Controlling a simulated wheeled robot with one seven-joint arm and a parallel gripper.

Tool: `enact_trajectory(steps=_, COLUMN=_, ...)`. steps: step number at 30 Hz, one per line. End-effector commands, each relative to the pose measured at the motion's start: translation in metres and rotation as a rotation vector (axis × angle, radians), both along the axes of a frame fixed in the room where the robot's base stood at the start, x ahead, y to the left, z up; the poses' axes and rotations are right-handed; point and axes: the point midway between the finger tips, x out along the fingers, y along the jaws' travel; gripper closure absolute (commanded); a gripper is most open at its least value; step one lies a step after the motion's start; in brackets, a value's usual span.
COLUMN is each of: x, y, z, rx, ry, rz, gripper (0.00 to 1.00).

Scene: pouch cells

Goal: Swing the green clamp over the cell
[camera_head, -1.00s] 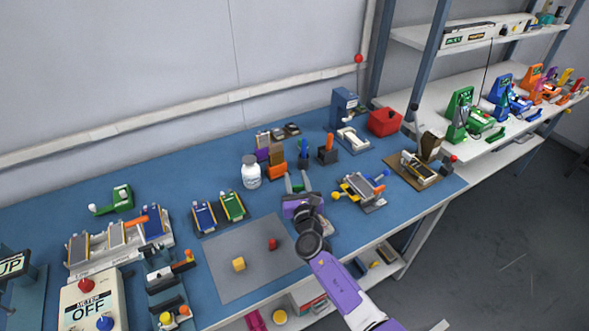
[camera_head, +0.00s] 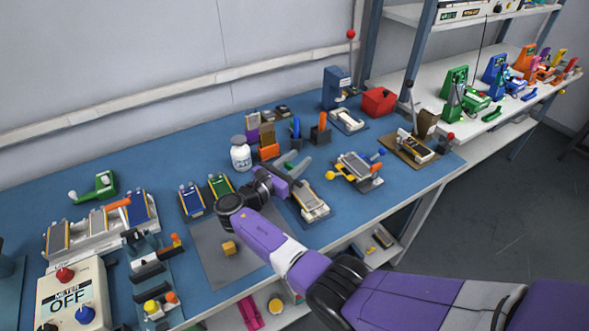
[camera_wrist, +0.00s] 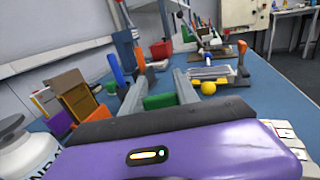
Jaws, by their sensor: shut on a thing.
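My gripper (camera_head: 294,162) is shut on a small green piece, which looks like the handle of the green clamp (camera_wrist: 158,101). In the wrist view the green piece sits between the two grey fingers; the clamp's lower part and pivot are hidden behind my purple gripper body. A fixture (camera_head: 313,207) holding a flat silvery cell (camera_head: 310,194) lies just to the right of and nearer than my gripper in the head view. Whether the clamp's arm lies over the cell cannot be told.
A white bottle (camera_head: 241,155) stands left of my gripper, with orange and blue upright tools behind. A second fixture with yellow and blue knobs (camera_head: 356,168) stands to the right.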

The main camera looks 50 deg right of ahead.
Motion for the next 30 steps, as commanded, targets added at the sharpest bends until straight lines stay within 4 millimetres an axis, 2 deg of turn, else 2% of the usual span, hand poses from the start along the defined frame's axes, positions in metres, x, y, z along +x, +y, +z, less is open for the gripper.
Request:
enact_trajectory(steps=1, x=0.003, y=0.0, z=-0.005, rx=-0.003, ry=-0.007, rz=-0.038, gripper=1.0)
enact_trajectory(steps=13, x=-0.006, y=0.0, z=-0.002, rx=-0.003, ry=-0.005, rz=-0.28, gripper=1.0)
enact_trajectory(steps=30, x=-0.01, y=0.0, z=0.002, rx=-0.001, ry=-0.004, rz=-0.354, gripper=1.0)
